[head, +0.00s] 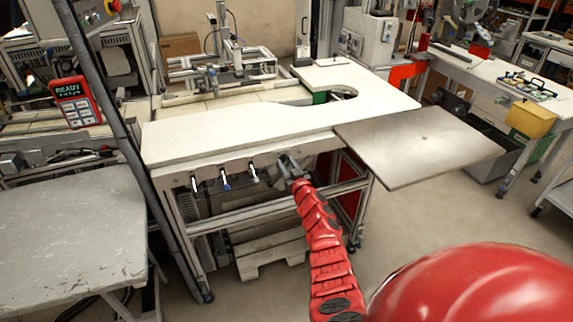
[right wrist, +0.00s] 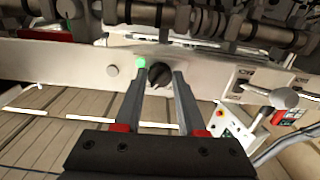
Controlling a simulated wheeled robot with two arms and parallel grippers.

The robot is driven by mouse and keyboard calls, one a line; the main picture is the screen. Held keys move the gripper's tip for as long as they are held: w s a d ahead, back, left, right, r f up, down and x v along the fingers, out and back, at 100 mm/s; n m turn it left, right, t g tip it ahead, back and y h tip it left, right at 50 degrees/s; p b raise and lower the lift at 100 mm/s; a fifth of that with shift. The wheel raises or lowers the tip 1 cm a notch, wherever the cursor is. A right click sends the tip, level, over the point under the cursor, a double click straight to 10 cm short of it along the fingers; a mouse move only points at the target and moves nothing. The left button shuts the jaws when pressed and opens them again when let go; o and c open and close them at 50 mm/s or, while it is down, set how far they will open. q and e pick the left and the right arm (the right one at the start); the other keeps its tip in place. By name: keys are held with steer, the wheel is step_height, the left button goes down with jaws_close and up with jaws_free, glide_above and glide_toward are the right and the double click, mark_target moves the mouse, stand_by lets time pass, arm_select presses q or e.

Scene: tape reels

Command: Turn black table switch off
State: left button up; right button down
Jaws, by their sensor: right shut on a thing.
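The black table switch (right wrist: 158,74) is a round dark knob on the pale front panel of the table, seen in the right wrist view. My right gripper (right wrist: 159,80) has its two fingers on either side of the knob and is shut on it. A green lamp (right wrist: 140,62) glows on the panel beside the knob. In the head view my right gripper (head: 289,166) reaches the front edge of the white table (head: 215,130), and the switch is hidden there. My left gripper is not in view.
A metal plate (head: 420,145) juts out at the table's right. A grey worktable (head: 75,225) stands at the left. A red handheld panel (head: 76,101) shows READY.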

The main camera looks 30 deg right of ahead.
steer(key=n+b, duration=0.2)
steer(key=n, duration=0.4)
steer(key=shift+f, duration=0.15)
steer(key=shift+n+b, duration=1.6)
steer(key=shift+n, duration=2)
steer(key=c, duration=0.5)
jaws_free()
steer(key=shift+s, duration=0.15)
